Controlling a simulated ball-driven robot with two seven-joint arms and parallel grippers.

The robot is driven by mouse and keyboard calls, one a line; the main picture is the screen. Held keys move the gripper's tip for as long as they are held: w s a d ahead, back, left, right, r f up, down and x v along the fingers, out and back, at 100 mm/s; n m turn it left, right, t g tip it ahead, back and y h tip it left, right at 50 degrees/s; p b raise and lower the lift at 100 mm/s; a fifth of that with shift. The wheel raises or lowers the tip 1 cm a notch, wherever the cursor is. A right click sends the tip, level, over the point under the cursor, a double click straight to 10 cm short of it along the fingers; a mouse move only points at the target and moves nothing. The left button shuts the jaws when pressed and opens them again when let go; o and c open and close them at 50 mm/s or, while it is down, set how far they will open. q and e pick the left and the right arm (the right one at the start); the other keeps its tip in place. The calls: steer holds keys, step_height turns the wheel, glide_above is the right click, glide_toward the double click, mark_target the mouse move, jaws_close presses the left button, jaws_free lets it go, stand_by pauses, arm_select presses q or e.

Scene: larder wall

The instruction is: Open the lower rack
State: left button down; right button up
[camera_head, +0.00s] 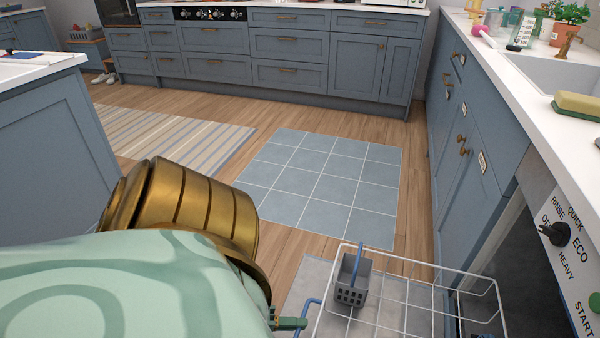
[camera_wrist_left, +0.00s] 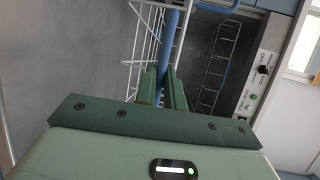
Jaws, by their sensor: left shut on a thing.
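The lower rack (camera_head: 408,303) is a white wire basket reaching out of the dishwasher on the right, above its lowered grey door (camera_head: 310,272). Its blue handle (camera_head: 312,302) is on the near left side. My left gripper (camera_head: 291,323) is at this handle, partly hidden by my own arm. In the left wrist view my green fingers (camera_wrist_left: 164,84) are shut on the blue handle bar (camera_wrist_left: 171,40), with white rack wires (camera_wrist_left: 150,35) beside it. My right gripper is not in view.
A grey cutlery basket (camera_head: 351,291) sits in the rack. The dishwasher control panel (camera_head: 566,240) is at the right under the white counter (camera_head: 535,110). A second wire rack (camera_wrist_left: 215,65) shows in the left wrist view. The tiled floor patch (camera_head: 325,180) is clear.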

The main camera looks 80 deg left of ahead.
arm_select(q)
steer(key=c, duration=1.5)
jaws_free()
